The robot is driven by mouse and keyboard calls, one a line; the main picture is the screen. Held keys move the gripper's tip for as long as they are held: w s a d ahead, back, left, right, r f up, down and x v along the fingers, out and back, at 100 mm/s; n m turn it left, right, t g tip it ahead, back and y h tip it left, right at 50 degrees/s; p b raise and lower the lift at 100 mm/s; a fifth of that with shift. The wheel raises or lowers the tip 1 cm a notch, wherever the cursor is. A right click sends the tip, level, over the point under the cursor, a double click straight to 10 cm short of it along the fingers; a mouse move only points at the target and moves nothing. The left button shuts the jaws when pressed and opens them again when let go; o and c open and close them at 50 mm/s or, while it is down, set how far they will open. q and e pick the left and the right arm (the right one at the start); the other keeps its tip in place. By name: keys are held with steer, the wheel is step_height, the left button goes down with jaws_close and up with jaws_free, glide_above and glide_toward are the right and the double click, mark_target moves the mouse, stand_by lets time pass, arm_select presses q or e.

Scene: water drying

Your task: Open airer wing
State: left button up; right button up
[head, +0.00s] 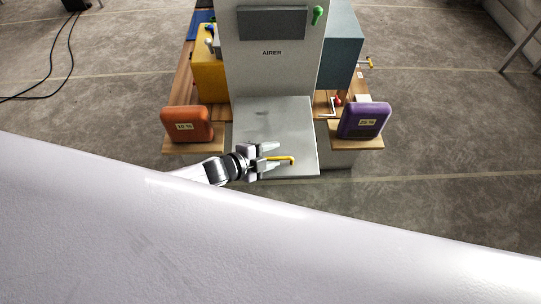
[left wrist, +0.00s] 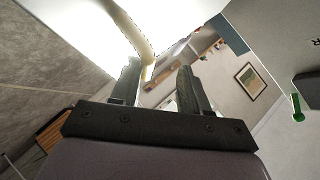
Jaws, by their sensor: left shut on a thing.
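The airer (head: 270,72) is a pale grey cabinet with its name on the front, standing at the top middle of the head view. Its wing, a flat grey panel (head: 273,118), reaches out from the cabinet's lower front toward me. A yellow bent handle (head: 284,159) is near the panel's front end. My left gripper (head: 271,157) is shut on this handle, coming from the left. In the left wrist view the handle (left wrist: 132,32) runs between the two dark fingers (left wrist: 158,78), under a bright pale surface. My right gripper is out of view.
An orange labelled block (head: 186,124) stands left of the panel and a purple one (head: 364,121) right, both on wooden shelves. A yellow box (head: 209,77) and a blue-grey box (head: 341,45) flank the cabinet. A green knob (head: 318,15) is up right.

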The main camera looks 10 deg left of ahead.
arm_select(q)
steer(key=shift+w+a+r, duration=0.15)
steer(key=shift+w+r, duration=0.1)
steer(key=shift+p+v, duration=0.75)
steer(key=shift+v, duration=2.8)
steer(key=shift+s+f, duration=0.2)
steer(key=s+d+r+n, duration=0.2)
steer(key=s+d+n, duration=0.2)
steer(key=s+n, duration=0.25)
steer(key=s+a+n+y, duration=0.5)
steer(key=s+a+n, duration=0.3)
steer(key=a+n, duration=0.1)
steer(key=shift+s+n, duration=0.25)
steer(key=shift+n, duration=0.3)
steer(key=shift+r+t, duration=0.1)
steer(key=shift+t, duration=0.2)
